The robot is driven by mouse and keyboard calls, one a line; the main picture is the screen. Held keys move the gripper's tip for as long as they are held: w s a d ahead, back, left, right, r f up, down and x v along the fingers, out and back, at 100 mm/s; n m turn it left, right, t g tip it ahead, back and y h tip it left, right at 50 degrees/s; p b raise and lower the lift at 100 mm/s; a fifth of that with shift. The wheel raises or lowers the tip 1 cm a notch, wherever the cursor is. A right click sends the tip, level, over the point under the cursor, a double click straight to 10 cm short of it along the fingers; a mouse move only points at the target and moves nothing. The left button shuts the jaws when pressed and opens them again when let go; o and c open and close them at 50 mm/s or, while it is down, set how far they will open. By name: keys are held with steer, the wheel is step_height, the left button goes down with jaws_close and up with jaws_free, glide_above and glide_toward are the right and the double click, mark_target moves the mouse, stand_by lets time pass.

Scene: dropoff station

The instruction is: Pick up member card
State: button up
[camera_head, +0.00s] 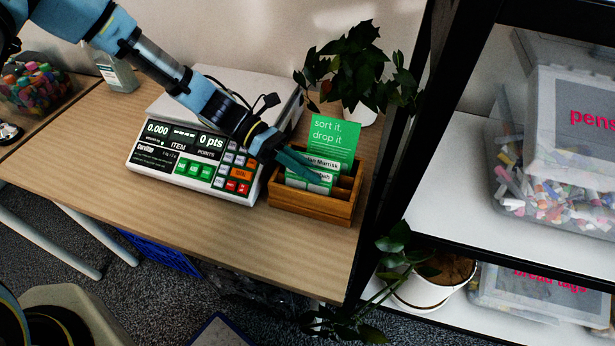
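Member cards (321,162) stand in a small wooden box (312,205) at the right end of the table. They are white and green, with names printed on them, and are partly covered by my gripper. A green sign reading "sort it, drop it" (334,136) stands behind them in the box. My gripper (311,171) reaches in from the upper left, with its teal fingers over the cards. I cannot tell whether the fingers are open, or whether they touch a card.
A scale with a keypad and display (190,160) stands left of the box. A potted plant (355,75) is behind the box. A black-framed shelf (455,140) with plastic bins is close on the right. The table's front left (110,185) is clear.

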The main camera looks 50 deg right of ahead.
jaws_close()
steer(key=shift+r, duration=0.1)
stand_by(0.6)
step_height(320, 180, up, 10)
steer(key=shift+f+b, duration=0.1)
steer(key=shift+b, duration=0.85)
